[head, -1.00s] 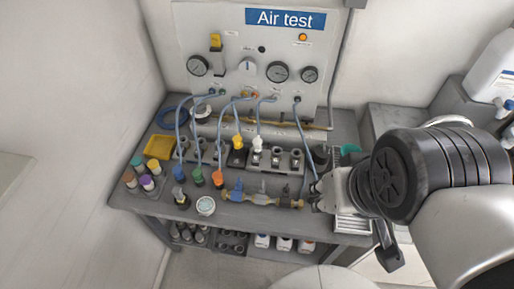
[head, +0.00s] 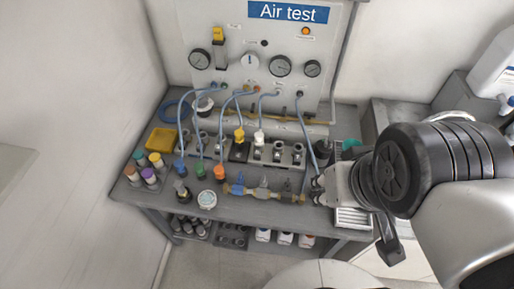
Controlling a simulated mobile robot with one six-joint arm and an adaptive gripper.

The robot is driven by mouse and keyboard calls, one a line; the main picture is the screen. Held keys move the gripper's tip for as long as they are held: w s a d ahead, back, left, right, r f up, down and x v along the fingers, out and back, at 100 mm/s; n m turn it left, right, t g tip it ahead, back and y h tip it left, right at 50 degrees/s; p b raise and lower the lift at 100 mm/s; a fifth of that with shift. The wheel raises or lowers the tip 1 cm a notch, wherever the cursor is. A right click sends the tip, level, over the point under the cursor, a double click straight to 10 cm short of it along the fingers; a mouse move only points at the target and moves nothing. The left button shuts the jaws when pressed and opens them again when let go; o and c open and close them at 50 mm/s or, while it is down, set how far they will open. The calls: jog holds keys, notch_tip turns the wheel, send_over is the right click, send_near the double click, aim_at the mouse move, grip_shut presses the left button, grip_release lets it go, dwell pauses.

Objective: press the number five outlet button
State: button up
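In the head view, the grey bench (head: 335,128) carries a row of metal outlet blocks (head: 285,152) below the air test panel (head: 205,20). Blue hoses run from the panel down to the row. No number is readable on any outlet, so I cannot tell which is the number five outlet or see its button. My gripper (head: 314,190) is at the right end of the bench, beside a brass valve manifold (head: 255,191) with blue handles. The fingers are small and partly hidden by the wrist. I cannot tell whether they touch anything.
Yellow tray (head: 160,139), coloured-cap bottles (head: 149,176) and a round white-topped container (head: 207,199) stand on the left. A dark cylinder (head: 322,152) stands just behind my gripper. A white jug (head: 495,70) is at upper right. Lower shelf holds bottles.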

jog(key=shift+c, duration=0.6)
grip_shut()
dwell(0.8)
